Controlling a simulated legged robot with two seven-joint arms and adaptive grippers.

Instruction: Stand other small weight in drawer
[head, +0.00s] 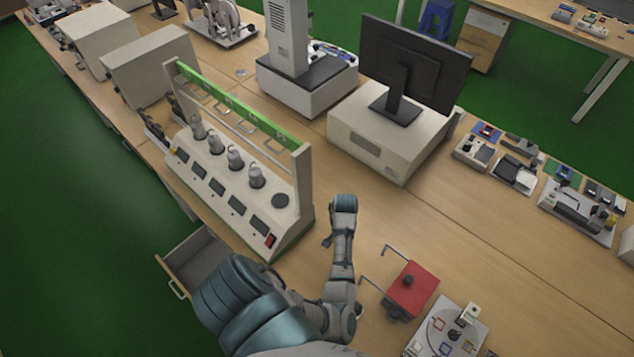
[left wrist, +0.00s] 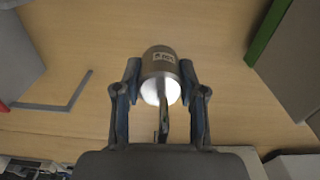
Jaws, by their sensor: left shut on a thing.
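My left gripper (left wrist: 160,76) is shut on a small silver cylindrical weight (left wrist: 162,58) with a printed label and a bright round end. A thin hook-like piece shows below it. In the head view my left arm reaches over the table; its fingers and the weight are not clear there. The wooden drawer (head: 172,275) stands pulled open at the table's left edge. My arm hides part of it, and I see no weight in the visible part. Several grey weights (head: 235,160) stand in a row on the white tester (head: 290,226) below its green bar. My right gripper is out of view.
A red-topped device (head: 411,289) with bent metal rods lies right of my arm. A white board with parts (head: 446,330) is in front of it. A monitor (head: 413,62) stands on a white box behind. The table's middle right is clear.

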